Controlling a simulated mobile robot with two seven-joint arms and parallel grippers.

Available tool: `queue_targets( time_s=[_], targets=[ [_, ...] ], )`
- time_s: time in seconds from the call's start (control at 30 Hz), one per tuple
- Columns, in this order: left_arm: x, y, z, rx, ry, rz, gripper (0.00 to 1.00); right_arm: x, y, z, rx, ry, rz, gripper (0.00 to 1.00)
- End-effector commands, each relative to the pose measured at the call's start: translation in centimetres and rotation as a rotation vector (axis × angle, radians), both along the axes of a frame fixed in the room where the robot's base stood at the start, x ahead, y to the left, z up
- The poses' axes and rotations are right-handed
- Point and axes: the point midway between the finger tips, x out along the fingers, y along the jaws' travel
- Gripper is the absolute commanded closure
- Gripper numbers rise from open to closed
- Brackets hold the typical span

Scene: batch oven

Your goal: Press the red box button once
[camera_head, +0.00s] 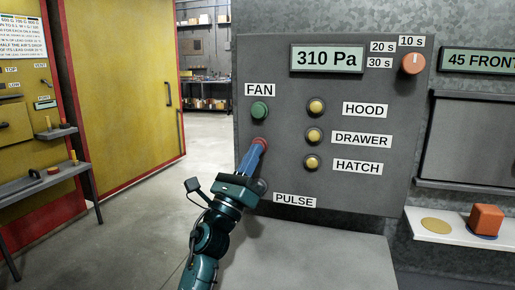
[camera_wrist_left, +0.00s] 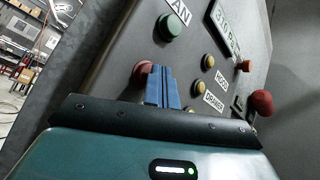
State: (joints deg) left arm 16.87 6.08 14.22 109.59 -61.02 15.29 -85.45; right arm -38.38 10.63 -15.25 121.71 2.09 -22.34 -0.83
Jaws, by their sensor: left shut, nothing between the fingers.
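A round red button (camera_head: 263,141) sits on the grey control panel (camera_head: 380,190), below the green FAN button (camera_head: 260,110). My left gripper (camera_head: 257,149) is shut and empty, its blue fingers pointing up at the red button and overlapping its lower part. I cannot tell whether the tips touch it. In the left wrist view the red button (camera_wrist_left: 141,72) shows just left of the shut fingers (camera_wrist_left: 160,74), partly hidden by them. My right gripper is not in view.
Yellow HOOD (camera_head: 316,106), DRAWER (camera_head: 314,135) and HATCH (camera_head: 312,163) buttons stand to the right. A display (camera_head: 327,59) reads 310 Pa beside an orange knob (camera_head: 414,63). An orange-red block (camera_head: 486,219) rests on a white shelf (camera_head: 425,238) at right.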

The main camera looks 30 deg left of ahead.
Motion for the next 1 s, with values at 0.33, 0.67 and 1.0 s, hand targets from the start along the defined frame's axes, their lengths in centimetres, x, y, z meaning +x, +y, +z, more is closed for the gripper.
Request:
queue_targets(
  time_s=[0.33, 0.67, 1.0],
  targets=[
    [-1.4, -0.4, -0.1, 0.000, 0.001, 0.000, 1.00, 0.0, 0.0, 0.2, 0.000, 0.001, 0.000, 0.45],
    [-1.8, -0.4, -0.1, 0.000, 0.001, 0.000, 1.00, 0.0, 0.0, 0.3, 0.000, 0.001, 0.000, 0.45],
    [-5.0, -1.2, -0.1, 0.000, 0.002, 0.000, 1.00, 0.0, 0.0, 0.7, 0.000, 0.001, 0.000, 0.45]
  ],
)
